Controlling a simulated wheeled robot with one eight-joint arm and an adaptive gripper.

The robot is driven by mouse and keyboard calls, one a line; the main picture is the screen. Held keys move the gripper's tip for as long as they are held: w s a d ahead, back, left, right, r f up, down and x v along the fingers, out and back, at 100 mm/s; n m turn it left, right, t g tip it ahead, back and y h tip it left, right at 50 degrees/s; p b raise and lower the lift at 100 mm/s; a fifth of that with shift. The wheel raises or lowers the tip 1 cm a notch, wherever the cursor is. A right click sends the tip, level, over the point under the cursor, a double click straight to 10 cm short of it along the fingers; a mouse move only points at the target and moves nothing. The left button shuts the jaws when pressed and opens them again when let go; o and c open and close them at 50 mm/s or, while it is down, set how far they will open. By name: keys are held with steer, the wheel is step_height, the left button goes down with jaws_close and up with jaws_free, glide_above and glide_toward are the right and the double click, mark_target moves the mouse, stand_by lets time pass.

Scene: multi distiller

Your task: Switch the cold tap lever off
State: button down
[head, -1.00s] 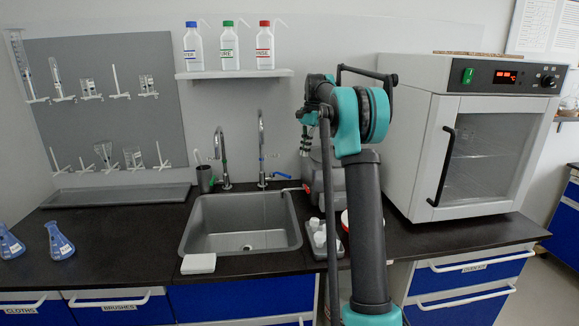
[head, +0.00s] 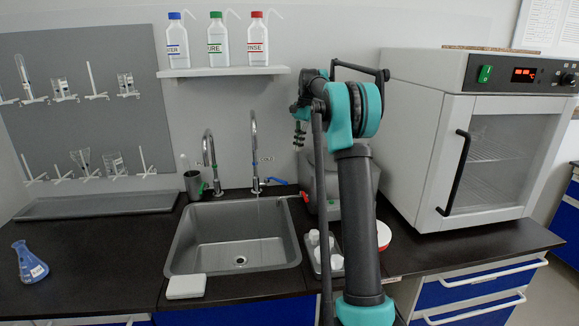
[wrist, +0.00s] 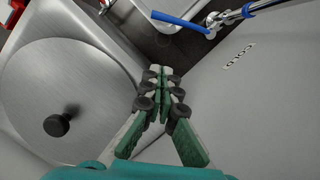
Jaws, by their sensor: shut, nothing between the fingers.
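The cold tap (head: 254,150) is the right one of two chrome gooseneck taps behind the steel sink (head: 181,252). Its blue lever (head: 278,181) sticks out to the right at the base. A thin faint line runs below its spout, perhaps water. In the wrist view the blue lever (wrist: 180,21) is at the top, beside the printed COLD label (wrist: 238,53). My gripper (head: 298,144) hangs above and right of the lever, pointing down. In the wrist view my gripper's green fingers (wrist: 160,73) are together, empty and apart from the lever.
A grey distiller (head: 309,172) stands right of the taps; its round lid with black knob (wrist: 57,124) is close to my fingers. A second tap (head: 207,150) stands left. A shelf (head: 220,71) with bottles hangs above. A white oven (head: 410,150) stands right.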

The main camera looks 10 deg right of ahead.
steer(key=s+a+f, duration=0.3)
steer(key=a+f, duration=0.2)
steer(key=f, duration=0.5)
steer(key=shift+s+f, duration=0.15)
steer(key=shift+s, duration=0.15)
